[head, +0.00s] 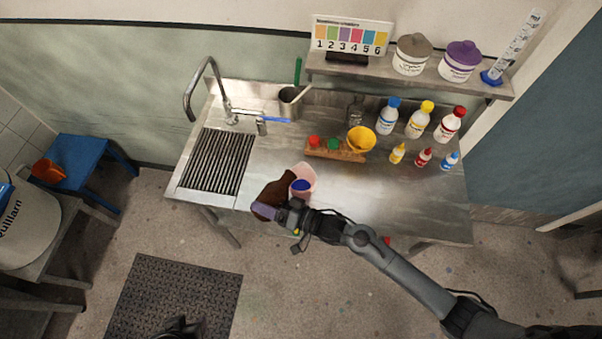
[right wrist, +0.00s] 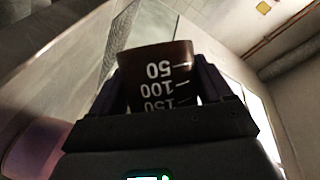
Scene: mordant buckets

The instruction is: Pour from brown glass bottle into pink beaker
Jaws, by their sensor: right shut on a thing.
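The brown glass bottle (head: 273,192) is tilted in my right gripper (head: 282,200), above the front edge of the steel counter. In the right wrist view the brown bottle (right wrist: 158,75) sits between the two dark fingers, with white volume marks upside down. The pink beaker (head: 304,173) is right beside the bottle, partly hidden by the gripper. A dark blue patch shows in front of it; I cannot tell whether it is a finger or contents. No stream is visible. A dark shape at the bottom edge of the head view may be my left gripper (head: 183,328); its jaws are unclear.
A wooden rack (head: 335,152) with coloured caps and a yellow funnel (head: 361,139) stand behind the beaker. Several capped bottles stand at the right. A sink grate (head: 217,162) and tap (head: 228,105) are at the left. The counter's front right is clear.

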